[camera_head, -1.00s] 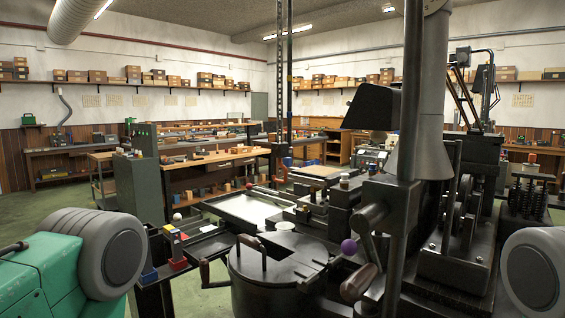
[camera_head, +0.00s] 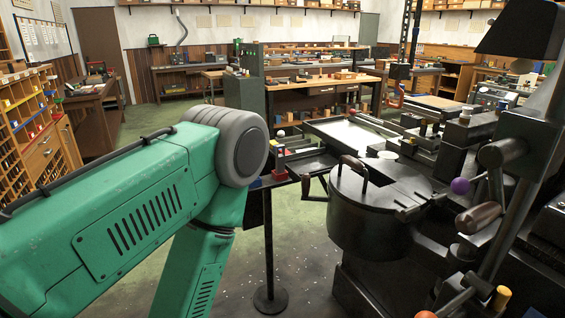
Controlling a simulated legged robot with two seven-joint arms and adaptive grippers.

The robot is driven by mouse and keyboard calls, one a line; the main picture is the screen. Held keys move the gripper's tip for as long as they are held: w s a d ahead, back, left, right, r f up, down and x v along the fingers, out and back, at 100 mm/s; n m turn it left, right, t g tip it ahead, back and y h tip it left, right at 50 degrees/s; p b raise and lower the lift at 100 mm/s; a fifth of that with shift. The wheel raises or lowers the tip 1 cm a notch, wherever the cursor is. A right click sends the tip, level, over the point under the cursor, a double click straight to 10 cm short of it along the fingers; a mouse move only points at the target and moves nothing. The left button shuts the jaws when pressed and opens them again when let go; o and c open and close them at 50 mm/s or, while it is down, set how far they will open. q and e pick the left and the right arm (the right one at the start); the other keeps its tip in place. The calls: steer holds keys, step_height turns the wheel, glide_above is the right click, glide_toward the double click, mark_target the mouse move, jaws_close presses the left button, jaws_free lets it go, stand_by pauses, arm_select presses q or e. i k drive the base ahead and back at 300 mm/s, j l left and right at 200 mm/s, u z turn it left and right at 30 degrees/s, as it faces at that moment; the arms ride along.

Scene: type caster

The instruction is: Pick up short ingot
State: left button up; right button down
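I cannot make out a short ingot in the head view. The dark type caster (camera_head: 545,240) stands at the right, with a round black pot (camera_head: 370,220) at its front. My green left arm fills the lower left, bent at a grey joint. Its lower link runs down out of the picture, so the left gripper is out of sight. My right arm and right gripper do not show.
A wooden cabinet (camera_head: 42,150) with many compartments stands at the left. A workbench (camera_head: 320,85) is behind the caster. A small stand (camera_head: 268,240) with coloured blocks is beside the pot. A purple knob (camera_head: 460,186) and handles stick out. Green floor is open around the stand.

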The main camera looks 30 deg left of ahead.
mark_target(280, 158)
steer(key=i+j+z, duration=0.1)
steer(key=j+z, duration=0.85)
